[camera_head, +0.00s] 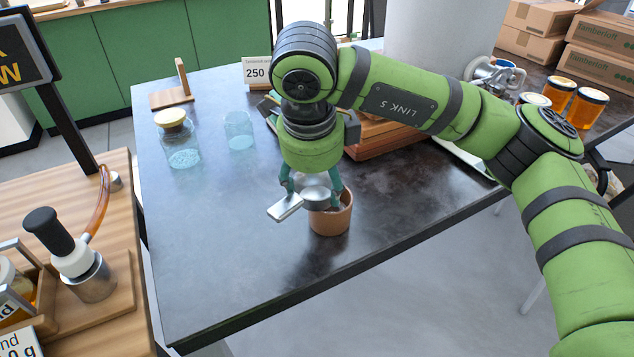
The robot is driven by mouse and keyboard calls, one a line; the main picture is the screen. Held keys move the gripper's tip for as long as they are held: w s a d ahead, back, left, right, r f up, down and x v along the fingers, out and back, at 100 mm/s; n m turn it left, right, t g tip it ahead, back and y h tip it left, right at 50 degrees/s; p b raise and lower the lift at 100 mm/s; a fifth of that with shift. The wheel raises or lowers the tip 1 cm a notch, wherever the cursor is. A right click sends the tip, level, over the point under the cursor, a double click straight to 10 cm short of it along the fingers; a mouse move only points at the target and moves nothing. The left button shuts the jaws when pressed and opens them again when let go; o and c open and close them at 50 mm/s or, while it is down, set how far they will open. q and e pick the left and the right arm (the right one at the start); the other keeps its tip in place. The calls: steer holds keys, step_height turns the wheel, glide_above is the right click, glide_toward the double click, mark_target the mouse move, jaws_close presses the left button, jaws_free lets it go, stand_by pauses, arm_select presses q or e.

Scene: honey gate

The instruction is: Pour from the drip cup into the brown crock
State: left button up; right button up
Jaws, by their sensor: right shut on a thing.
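The drip cup (317,197) is a small silver metal cup with a flat handle sticking out to the lower left. My right gripper (312,190) is shut on the drip cup and holds it over the brown crock (331,221). The crock is an open reddish-brown pot standing on the dark table near its front edge. The cup covers the left part of the crock's mouth, and I cannot see into the crock. The cup looks about level; I cannot tell what is in it. My left gripper is not in view.
The dark table (225,260) is clear at the front left. A lidded glass jar (178,142) and a clear glass (239,131) stand at the back left. Honey jars (586,106) stand at the right. A wooden counter (120,225) with a black-knobbed device (75,255) is at the left.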

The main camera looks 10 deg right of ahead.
steer(key=shift+r, duration=0.15)
steer(key=shift+r+p, duration=0.85)
steer(key=shift+r, duration=0.6)
